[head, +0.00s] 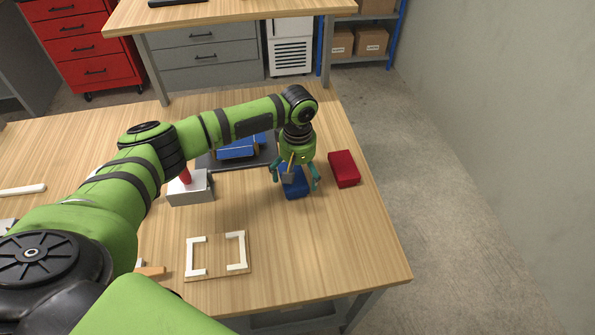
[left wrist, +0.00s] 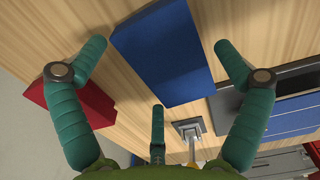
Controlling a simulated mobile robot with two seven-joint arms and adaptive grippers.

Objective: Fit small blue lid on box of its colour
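A small blue lid-like piece (head: 293,188) lies on the table near its right side, and it shows large in the left wrist view (left wrist: 165,55). My left gripper (head: 295,178) is over it, pointing down. Its fingers (left wrist: 160,75) are spread wide on both sides of the blue piece, and I see no contact. A larger blue object (head: 237,151) lies on a dark mat (head: 205,162) behind my left forearm, which partly hides it. Blue parts on the dark mat also show at the right of the left wrist view (left wrist: 292,116). My right gripper is not in view.
A red block (head: 344,168) lies close to the right of my left gripper. A grey tool with a wooden handle (head: 288,178) is close by the fingers. A grey box with a red part (head: 190,190) and a board with white brackets (head: 217,272) are left. The front right tabletop is clear.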

